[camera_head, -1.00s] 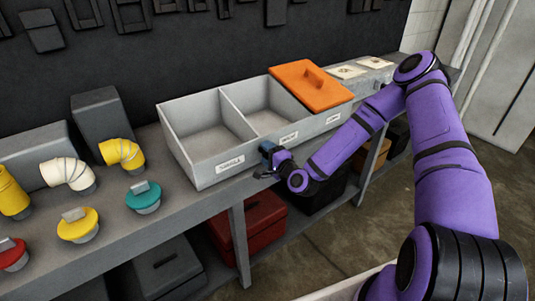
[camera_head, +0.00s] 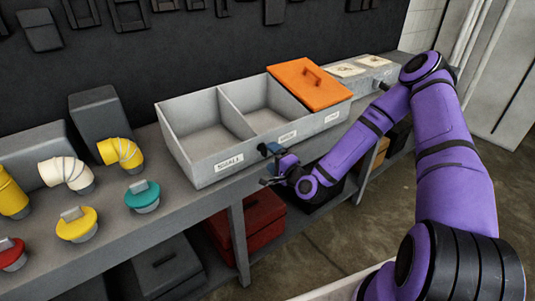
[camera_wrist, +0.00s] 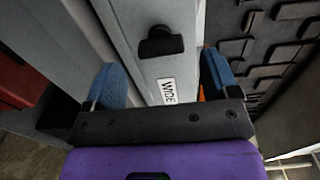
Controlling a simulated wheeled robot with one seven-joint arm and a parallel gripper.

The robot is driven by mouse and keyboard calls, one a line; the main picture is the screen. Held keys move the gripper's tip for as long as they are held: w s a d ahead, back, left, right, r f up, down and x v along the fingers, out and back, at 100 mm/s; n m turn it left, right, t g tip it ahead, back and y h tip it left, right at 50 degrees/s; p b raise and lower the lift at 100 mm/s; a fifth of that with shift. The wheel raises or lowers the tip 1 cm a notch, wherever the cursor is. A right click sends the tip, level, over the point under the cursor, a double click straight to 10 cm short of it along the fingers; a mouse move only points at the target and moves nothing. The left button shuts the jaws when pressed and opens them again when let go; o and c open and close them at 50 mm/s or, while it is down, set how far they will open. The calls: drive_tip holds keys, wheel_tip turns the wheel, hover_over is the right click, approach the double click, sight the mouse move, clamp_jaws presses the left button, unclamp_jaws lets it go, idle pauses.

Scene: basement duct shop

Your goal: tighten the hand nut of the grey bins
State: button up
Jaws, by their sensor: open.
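The grey bins (camera_head: 202,172) stand on the bench as one long unit with two open compartments and an orange lid (camera_head: 312,83) over the third. My gripper (camera_head: 268,166) is open and empty, in front of the bins' front wall near the middle label. In the wrist view my gripper (camera_wrist: 161,76) shows two blue fingertips spread apart. A black hand nut (camera_wrist: 161,42) sits on the grey face ahead, beyond the "WIDE" label (camera_wrist: 166,91), and nothing touches it. I cannot make out the nut clearly in the head view.
Yellow, white, teal and red duct pieces, including a teal cap (camera_head: 143,196), stand on the bench (camera_head: 190,225) at left. A red box (camera_head: 250,217) and dark boxes are on the shelf below. Open floor (camera_head: 330,245) lies in front.

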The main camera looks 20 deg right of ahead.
drive_tip(key=v, duration=0.7)
idle(0.4)
